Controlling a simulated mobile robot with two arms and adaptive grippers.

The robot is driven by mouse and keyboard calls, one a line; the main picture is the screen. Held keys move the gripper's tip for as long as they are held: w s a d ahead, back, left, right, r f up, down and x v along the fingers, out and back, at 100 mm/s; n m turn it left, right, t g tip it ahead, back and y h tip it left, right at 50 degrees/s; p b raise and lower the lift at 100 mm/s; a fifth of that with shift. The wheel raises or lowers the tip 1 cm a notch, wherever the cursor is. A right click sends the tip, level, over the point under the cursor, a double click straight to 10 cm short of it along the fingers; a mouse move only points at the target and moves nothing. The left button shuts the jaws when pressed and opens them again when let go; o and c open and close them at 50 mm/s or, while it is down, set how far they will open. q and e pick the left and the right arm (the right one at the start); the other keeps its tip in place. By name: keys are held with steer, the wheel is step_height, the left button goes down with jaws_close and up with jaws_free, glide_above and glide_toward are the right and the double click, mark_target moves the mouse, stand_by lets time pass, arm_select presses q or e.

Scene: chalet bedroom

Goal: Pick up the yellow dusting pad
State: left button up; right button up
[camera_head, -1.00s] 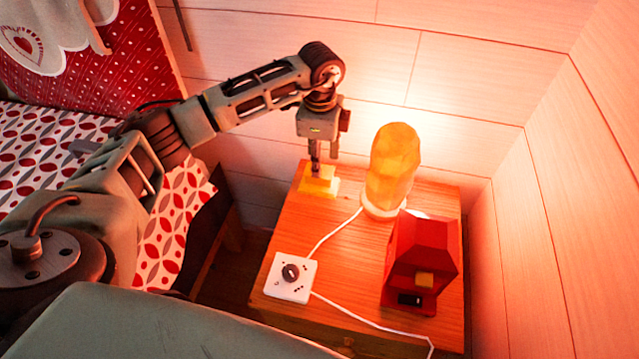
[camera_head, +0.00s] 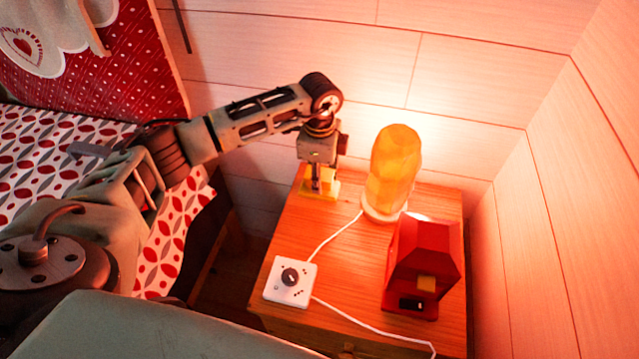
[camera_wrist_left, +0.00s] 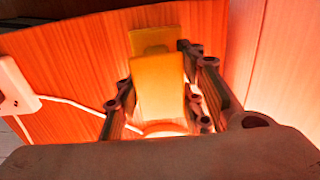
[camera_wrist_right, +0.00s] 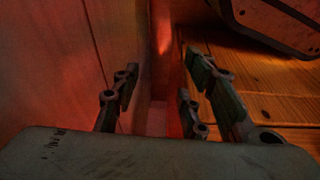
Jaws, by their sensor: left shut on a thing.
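The yellow dusting pad (camera_head: 331,189) is at the back left corner of the wooden nightstand (camera_head: 345,260). In the left wrist view the yellow pad (camera_wrist_left: 158,88) shows as an upright yellow part between the fingers, with a wider yellow part behind. My left gripper (camera_head: 320,186) points down over it and is shut on the pad; whether the pad touches the nightstand is unclear. My right gripper (camera_wrist_right: 165,85) shows only in its own wrist view, with fingers apart and nothing between them.
A glowing orange lamp (camera_head: 394,165) stands just right of the left gripper. A red object (camera_head: 425,260) stands front right. A white switch box (camera_head: 290,281) with a cable lies front left. The bed (camera_head: 165,240) is left, and walls close in behind and right.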

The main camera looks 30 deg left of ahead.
arm_select(q)
steer(key=shift+c, duration=1)
steer(key=shift+r, duration=0.35)
step_height(320, 180, up, 9)
steer(key=shift+r+p, duration=0.15)
steer(key=shift+p, duration=0.55)
arm_select(e)
steer(key=f, duration=0.1)
steer(key=s+f, duration=0.1)
steer(key=f, duration=0.2)
steer(key=shift+s+d+f, duration=0.1)
steer(key=shift+s+f, duration=0.15)
steer(key=shift+f, duration=0.15)
arm_select(q)
steer(key=o, duration=0.5)
steer(key=c, duration=0.4)
